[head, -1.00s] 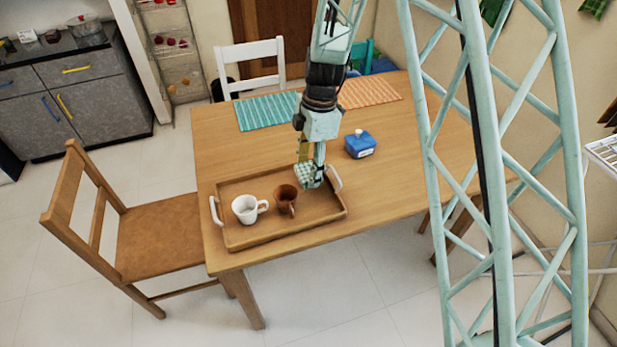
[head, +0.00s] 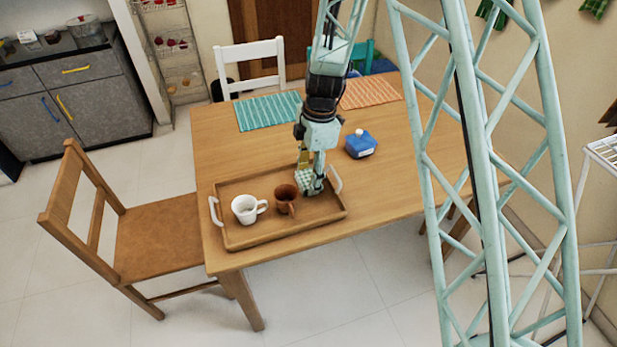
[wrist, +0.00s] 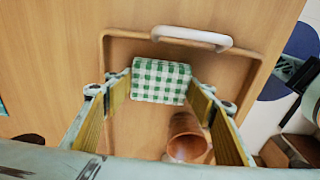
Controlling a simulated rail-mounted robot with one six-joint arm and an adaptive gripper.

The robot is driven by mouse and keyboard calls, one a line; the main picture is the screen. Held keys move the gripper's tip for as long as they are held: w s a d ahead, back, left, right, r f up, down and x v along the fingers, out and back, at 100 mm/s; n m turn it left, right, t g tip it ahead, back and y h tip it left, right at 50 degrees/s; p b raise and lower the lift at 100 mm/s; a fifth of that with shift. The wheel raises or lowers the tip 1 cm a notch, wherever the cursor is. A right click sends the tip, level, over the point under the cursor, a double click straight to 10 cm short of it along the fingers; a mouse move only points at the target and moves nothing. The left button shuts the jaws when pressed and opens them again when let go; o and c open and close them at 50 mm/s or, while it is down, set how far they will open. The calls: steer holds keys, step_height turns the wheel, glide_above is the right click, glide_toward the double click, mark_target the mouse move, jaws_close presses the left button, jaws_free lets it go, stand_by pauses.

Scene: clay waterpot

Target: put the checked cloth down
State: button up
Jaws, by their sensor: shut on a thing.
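The green and white checked cloth (wrist: 160,81) is a folded bundle between my fingertips in the wrist view. It also shows in the head view (head: 305,181), just behind and right of the brown cup. My gripper (head: 311,184) points down over the right part of the wooden tray (head: 265,238) and is shut on the cloth. In the wrist view both fingers (wrist: 160,84) press on the cloth's two sides. The cloth is low over the tray floor; I cannot tell if it touches.
A brown clay cup (head: 286,200) stands close to the cloth, with a white mug (head: 246,209) left of it. The tray has white handles (head: 335,178). Teal (head: 268,111) and orange (head: 370,93) mats lie farther back.

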steer(key=shift+f, duration=0.2)
steer(key=o, duration=1)
steer(key=shift+c, duration=0.2)
steer(key=shift+r, duration=0.2)
step_height(320, 180, up, 12)
steer(key=d+p, duration=0.1)
steer(key=p, duration=0.1)
steer(key=shift+w+d, duration=0.2)
steer(key=shift+w, duration=0.05)
stand_by(0.5)
